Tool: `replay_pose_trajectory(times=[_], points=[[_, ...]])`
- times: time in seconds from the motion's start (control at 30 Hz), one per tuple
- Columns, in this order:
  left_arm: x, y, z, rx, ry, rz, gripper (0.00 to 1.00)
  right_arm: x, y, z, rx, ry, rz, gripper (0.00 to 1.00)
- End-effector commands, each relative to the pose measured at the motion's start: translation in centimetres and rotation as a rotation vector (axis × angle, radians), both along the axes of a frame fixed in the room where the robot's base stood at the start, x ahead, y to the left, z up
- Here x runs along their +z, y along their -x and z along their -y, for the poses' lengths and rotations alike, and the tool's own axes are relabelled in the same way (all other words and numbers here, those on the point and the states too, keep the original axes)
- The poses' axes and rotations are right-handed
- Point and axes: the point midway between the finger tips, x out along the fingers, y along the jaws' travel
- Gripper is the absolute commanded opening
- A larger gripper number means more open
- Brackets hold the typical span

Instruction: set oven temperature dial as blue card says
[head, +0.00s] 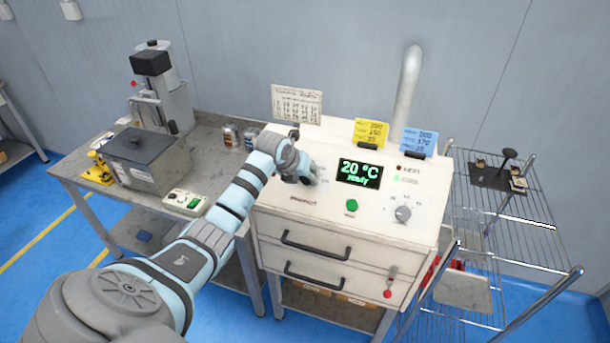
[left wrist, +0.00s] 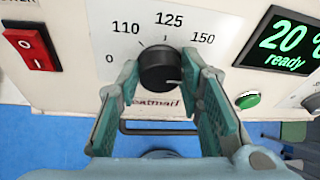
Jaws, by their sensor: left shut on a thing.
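The blue card (head: 419,140) stands clipped on top of the white oven (head: 310,203). Its print is small; the middle line looks like 170. The black temperature dial (left wrist: 160,68) is on the oven front, with 0, 110, 125 and 150 marked around it; I cannot clearly tell where its pointer stands. My left gripper (left wrist: 160,82) has its green-padded fingers on both sides of the dial and is shut on it. In the head view my left gripper (head: 308,174) largely hides the dial. My right gripper is not in view.
The display (head: 360,173) reads 20 °C, ready. A red switch (left wrist: 31,45) is left of the dial; a green button (head: 351,205) and a grey knob (head: 403,214) are to its right. A yellow card (head: 370,133) stands beside the blue one. A wire rack (head: 510,225) is at right.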

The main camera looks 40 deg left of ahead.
Motion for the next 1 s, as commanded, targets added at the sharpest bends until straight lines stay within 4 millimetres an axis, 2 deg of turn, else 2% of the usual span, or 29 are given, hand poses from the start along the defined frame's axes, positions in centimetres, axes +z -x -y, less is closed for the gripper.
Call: replay_pose_trajectory(times=[0.03,0.07,0.17,0.2,0.47,0.57,0.67,0.9,1.0], points=[[0.2,-0.1,-0.1,-0.001,-0.003,0.006,0.06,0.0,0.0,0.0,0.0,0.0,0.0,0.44],[0.2,-0.1,-0.1,-0.001,-0.003,0.007,0.35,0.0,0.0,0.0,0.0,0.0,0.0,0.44],[0.2,-0.1,0.0,0.0,-0.002,0.005,0.51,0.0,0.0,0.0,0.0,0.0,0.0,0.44],[0.1,-0.1,0.0,0.0,-0.002,0.005,0.54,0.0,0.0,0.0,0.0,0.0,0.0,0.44],[0.1,0.0,0.0,0.001,-0.001,0.003,0.54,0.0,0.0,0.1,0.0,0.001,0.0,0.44],[0.8,0.4,0.0,0.0,-0.001,0.005,0.54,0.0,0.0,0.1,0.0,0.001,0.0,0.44],[2.4,1.6,0.1,-0.001,-0.005,0.006,0.54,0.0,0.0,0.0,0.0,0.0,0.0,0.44],[7.6,5.5,0.7,-0.002,-0.008,0.005,0.54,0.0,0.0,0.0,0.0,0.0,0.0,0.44],[9.0,6.5,0.9,0.0,-0.002,0.004,0.54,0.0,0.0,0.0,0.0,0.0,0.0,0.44]])
